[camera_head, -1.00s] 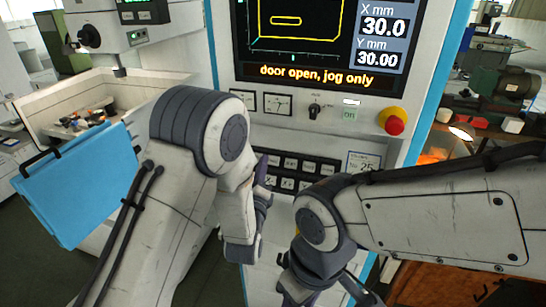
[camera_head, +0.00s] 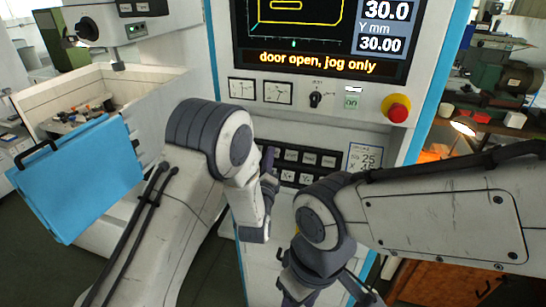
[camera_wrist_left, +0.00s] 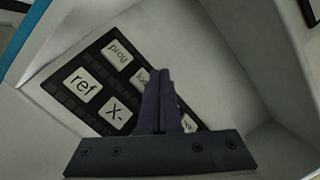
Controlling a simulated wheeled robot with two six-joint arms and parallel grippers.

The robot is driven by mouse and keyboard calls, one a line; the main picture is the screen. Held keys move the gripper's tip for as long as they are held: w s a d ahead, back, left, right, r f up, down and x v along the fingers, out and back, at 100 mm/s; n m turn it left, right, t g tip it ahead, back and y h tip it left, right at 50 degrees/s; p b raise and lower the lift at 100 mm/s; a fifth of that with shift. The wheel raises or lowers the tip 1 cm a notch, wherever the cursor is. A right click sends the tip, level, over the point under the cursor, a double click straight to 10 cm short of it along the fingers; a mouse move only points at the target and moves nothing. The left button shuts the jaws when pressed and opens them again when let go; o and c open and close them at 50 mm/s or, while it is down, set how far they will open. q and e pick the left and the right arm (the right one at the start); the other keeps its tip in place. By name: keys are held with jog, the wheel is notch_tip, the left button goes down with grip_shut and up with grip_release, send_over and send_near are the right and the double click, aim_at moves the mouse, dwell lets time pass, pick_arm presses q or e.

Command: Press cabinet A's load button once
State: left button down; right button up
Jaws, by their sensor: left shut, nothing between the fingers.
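The white control cabinet stands ahead, with a dark keypad (camera_head: 309,157) below its screen; I see no letter A on it. In the left wrist view the keypad (camera_wrist_left: 92,82) shows keys marked "ref" (camera_wrist_left: 84,84), "X-" (camera_wrist_left: 115,114) and "prog" (camera_wrist_left: 119,52). Another key (camera_wrist_left: 140,78), its label partly hidden, lies behind my fingers; I cannot read it as load. My left gripper (camera_head: 268,158) is shut and empty at the keypad's left end. Its dark fingertips (camera_wrist_left: 160,80) overlap the keys; contact is unclear. My right gripper (camera_head: 325,290) hangs low, its fingertips unclear.
The screen (camera_head: 318,64) reads "door open, jog only". A red stop button (camera_head: 397,113) and a knob (camera_head: 316,99) sit above the keypad. A blue door-like panel (camera_head: 80,180) stands at left beside an open work tank (camera_head: 75,85). My right forearm crosses the lower right.

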pick_arm(q)
jog(key=shift+w+d+f, duration=0.15)
jog(key=shift+w+f, duration=0.3)
jog(key=shift+w, duration=0.1)
jog(key=shift+b, duration=0.3)
dwell(1.4)
jog(key=shift+w+d+f+b, duration=0.1)
jog(key=shift+w+f+b, duration=0.1)
jog(key=shift+w+b, duration=0.15)
jog(key=shift+w+d+f+b, duration=0.1)
jog(key=shift+w+f+b, duration=0.15)
jog(key=shift+b, duration=0.1)
dwell(0.5)
jog(key=shift+r, duration=0.1)
dwell(0.4)
jog(key=shift+s+a+r, duration=0.2)
jog(key=shift+s+r, duration=0.2)
jog(key=shift+s, duration=0.2)
